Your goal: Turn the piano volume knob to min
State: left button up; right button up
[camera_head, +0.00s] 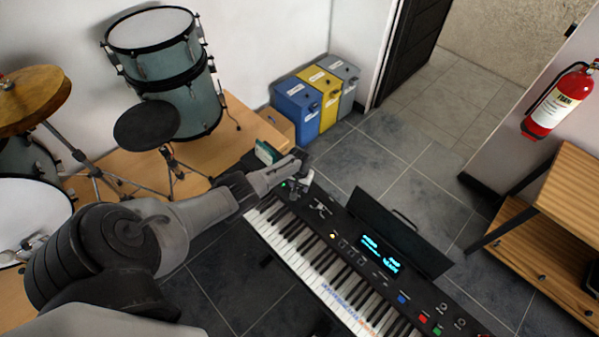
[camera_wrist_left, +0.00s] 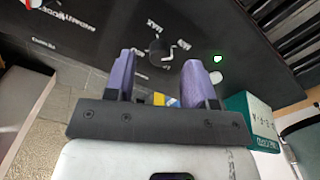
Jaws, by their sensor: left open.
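The piano (camera_head: 345,245) is a black electronic keyboard running diagonally through the head view. In the left wrist view, its dark volume knob (camera_wrist_left: 157,50) sits on the black panel near MAX and MIN labels, with white marks beside it. The knob's exact setting is hard to read. My left gripper (camera_wrist_left: 158,64) is open, with its two purple fingers apart on either side of the knob in the picture. Contact with the knob cannot be told. In the head view, my left gripper (camera_head: 298,178) is over the piano's far left end and hides the knob. My right gripper is not seen.
A lit green button (camera_wrist_left: 217,59) is close to the right finger in the wrist view. A teal box (camera_wrist_left: 250,122) is nearby. A drum set (camera_head: 165,70), recycling bins (camera_head: 318,95) and a wooden shelf (camera_head: 555,220) stand around the piano.

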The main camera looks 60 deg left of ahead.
aim_at(299, 188)
pick_arm(q)
notch_tip(299, 188, up, 12)
jog(key=p, duration=0.3)
jog(key=shift+f, duration=0.1)
dwell(0.5)
